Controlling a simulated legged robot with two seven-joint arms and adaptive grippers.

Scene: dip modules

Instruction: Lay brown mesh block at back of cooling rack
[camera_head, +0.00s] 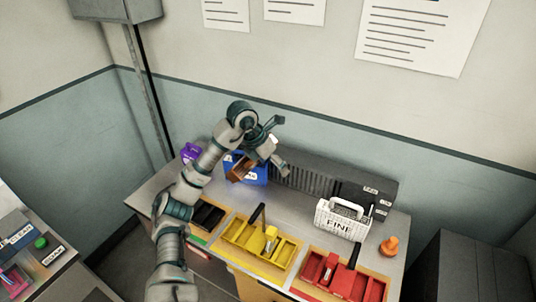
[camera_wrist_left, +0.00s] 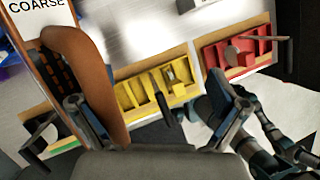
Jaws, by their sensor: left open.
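The brown mesh block (camera_head: 239,171), labelled COARSE, is at the back left of the bench in the head view, in front of a blue container. In the left wrist view its brown handle (camera_wrist_left: 88,75) rises close beside one finger. My left gripper (camera_head: 276,145) is open, just above and to the right of the block. Its spread fingers (camera_wrist_left: 155,115) also show in the wrist view, and I cannot tell if one touches the handle. The dark slatted cooling rack (camera_head: 320,184) runs along the back wall.
A white mesh block (camera_head: 340,222) labelled FINE stands before the rack's right part. A blue container (camera_head: 258,175) and purple item (camera_head: 190,152) are at the back left. Black (camera_head: 207,216), yellow (camera_head: 240,236) and red (camera_head: 322,274) trays line the front. An orange item (camera_head: 389,246) is at right.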

